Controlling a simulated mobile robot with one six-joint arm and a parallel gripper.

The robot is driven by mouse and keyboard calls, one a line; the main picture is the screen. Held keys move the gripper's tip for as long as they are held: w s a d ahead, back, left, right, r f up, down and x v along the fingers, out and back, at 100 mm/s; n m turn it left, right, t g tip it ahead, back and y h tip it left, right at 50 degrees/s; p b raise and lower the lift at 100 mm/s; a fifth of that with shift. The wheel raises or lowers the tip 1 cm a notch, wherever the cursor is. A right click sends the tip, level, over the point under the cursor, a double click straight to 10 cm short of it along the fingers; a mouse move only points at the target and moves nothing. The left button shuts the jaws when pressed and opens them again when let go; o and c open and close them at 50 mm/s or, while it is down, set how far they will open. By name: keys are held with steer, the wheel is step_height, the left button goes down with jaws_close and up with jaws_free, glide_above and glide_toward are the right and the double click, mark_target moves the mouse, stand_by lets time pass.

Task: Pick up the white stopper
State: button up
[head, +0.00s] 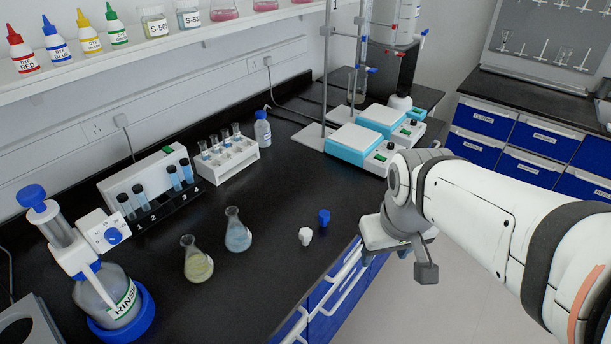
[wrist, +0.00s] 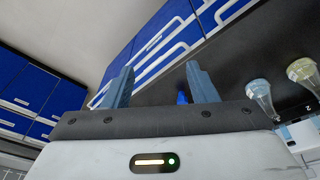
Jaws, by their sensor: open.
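The white stopper (head: 305,236) stands on the black bench near its front edge, in the head view. A blue stopper (head: 323,217) is just behind it to the right. My gripper (head: 427,270) is right of both stoppers, out past the bench's front edge and apart from them. In the wrist view my gripper (wrist: 160,82) has its two blue-grey fingers spread with nothing between them. The blue stopper (wrist: 182,97) shows beside the right finger there. I cannot make out the white stopper in the wrist view; the right finger may hide it.
A flask of blue liquid (head: 237,234) and one of yellow liquid (head: 197,262) stand left of the stoppers. A test-tube rack (head: 228,160) and hotplate stirrers (head: 355,145) are farther back. Blue drawers (head: 335,285) with white handles line the bench front. The bench around the stoppers is clear.

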steer(key=w+a+f+n+g+p, duration=0.15)
steer(key=w+a+n, duration=0.45)
steer(key=w+n, duration=0.65)
steer(key=n, duration=1.2)
glide_above(306, 231)
steer(key=shift+m+g, duration=0.25)
steer(key=shift+g, duration=0.2)
steer(key=f, duration=0.6)
steer(key=shift+s+d+f, duration=0.1)
steer(key=shift+d, duration=0.3)
steer(key=shift+w+a+f+n, duration=0.2)
steer(key=shift+a+n, duration=0.05)
steer(key=shift+n, duration=0.15)
steer(key=shift+a+f, duration=0.1)
steer(key=shift+f, duration=0.25)
step_height(306, 231, down, 7)
steer(key=shift+s+a+f+p, duration=0.1)
steer(key=shift+s+f+p, duration=0.05)
steer(key=shift+p, duration=0.5)
steer(key=shift+c, duration=0.5)
steer(key=c, duration=0.9)
